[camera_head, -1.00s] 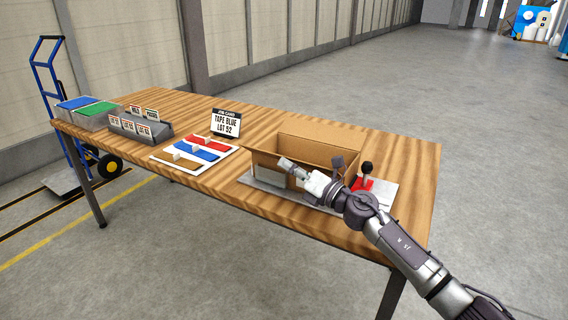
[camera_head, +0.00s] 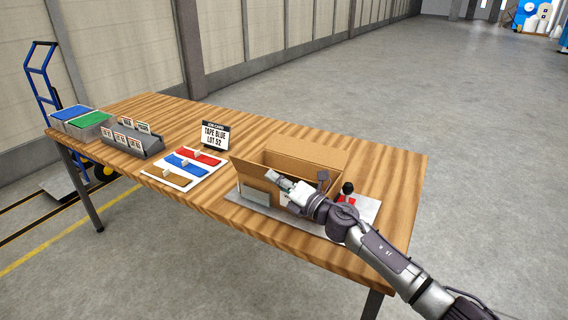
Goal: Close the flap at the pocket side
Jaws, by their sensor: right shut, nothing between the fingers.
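An open cardboard box (camera_head: 300,161) sits on a grey base plate (camera_head: 368,208) at the right part of the table. Its near-left panel or flap (camera_head: 248,174) stands tilted outward, and the inside shows. A small grey pocket-like block (camera_head: 256,196) stands on the plate in front of the box. My right gripper (camera_head: 275,177) is shut and empty at the box's near side, by the near-left panel. I cannot tell whether it touches the cardboard. My wrist hides the box's near-right part. My left gripper is not in view.
A black-knobbed lever on a red base (camera_head: 347,191) stands right of the box, close to my arm.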

